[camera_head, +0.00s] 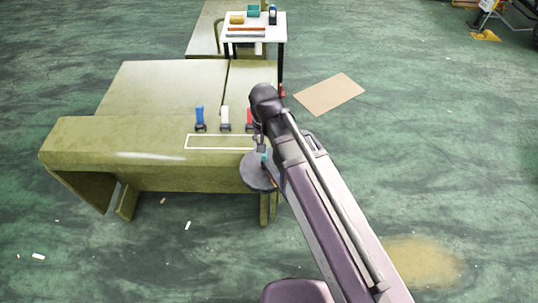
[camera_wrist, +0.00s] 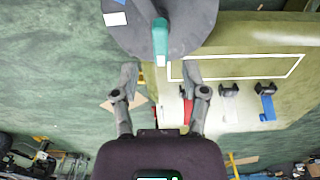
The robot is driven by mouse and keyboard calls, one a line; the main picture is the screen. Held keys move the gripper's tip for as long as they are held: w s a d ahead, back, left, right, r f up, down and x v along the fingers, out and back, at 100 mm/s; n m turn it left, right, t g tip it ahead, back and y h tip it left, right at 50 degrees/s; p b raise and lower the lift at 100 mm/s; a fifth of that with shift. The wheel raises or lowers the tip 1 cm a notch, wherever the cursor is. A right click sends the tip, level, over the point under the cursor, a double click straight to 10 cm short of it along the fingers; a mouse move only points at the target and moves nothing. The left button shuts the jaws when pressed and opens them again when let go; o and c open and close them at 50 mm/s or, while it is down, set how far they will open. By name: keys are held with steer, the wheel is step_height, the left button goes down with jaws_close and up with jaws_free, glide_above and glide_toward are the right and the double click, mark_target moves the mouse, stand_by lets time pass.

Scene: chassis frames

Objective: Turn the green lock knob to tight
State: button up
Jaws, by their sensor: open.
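The green lock knob (camera_wrist: 160,40) is a teal bar with a pale end, on a round dark grey disc (camera_wrist: 205,28) at the top of the wrist view. A white patch (camera_wrist: 115,18) marks the disc's left side. In the head view the disc (camera_head: 259,181) sits at the bench's front right corner, and only a bit of the teal knob (camera_head: 264,158) shows beside my arm. My gripper (camera_wrist: 160,78) is open and empty, its fingertips spread on either side of the knob's line, just below its pale end in the wrist view. I see no contact.
An olive bench (camera_head: 160,90) carries blue (camera_head: 200,113), white (camera_head: 225,114) and red (camera_head: 249,115) tabs on dark clips behind a white outlined rectangle (camera_head: 186,142). A white side table (camera_head: 257,35) with small items stands behind. A tan sheet (camera_head: 330,94) lies on the floor at right.

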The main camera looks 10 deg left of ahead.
mark_target(265, 155)
steer(key=shift+f+b, duration=2.1)
steer(key=shift+f, duration=0.3)
